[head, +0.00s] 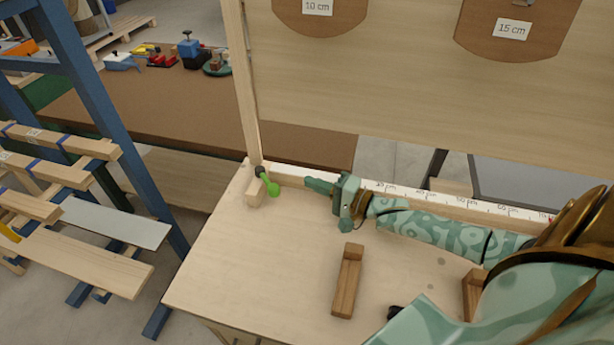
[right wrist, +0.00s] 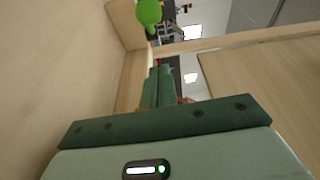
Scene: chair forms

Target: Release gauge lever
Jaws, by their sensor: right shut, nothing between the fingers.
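The gauge lever (head: 270,185) is bright green with a rounded end and sits on a dark pivot at the far left corner of the wooden table. It also shows in the right wrist view (right wrist: 148,12), at the top, beyond the fingertips. My right gripper (head: 308,184) is shut and empty, just right of the lever, with a gap between them. Its closed fingers show in the right wrist view (right wrist: 158,72) pointing toward the lever. A small wooden block (head: 256,193) sits by the lever's pivot. My left gripper is not in view.
A white measuring scale (head: 465,203) runs along the table's back edge. A wooden block (head: 347,281) lies on the table (head: 240,265) in front of my right gripper. A tall wooden panel (head: 400,75) with "10 cm" and "15 cm" chair forms stands behind. A blue rack (head: 105,120) stands left.

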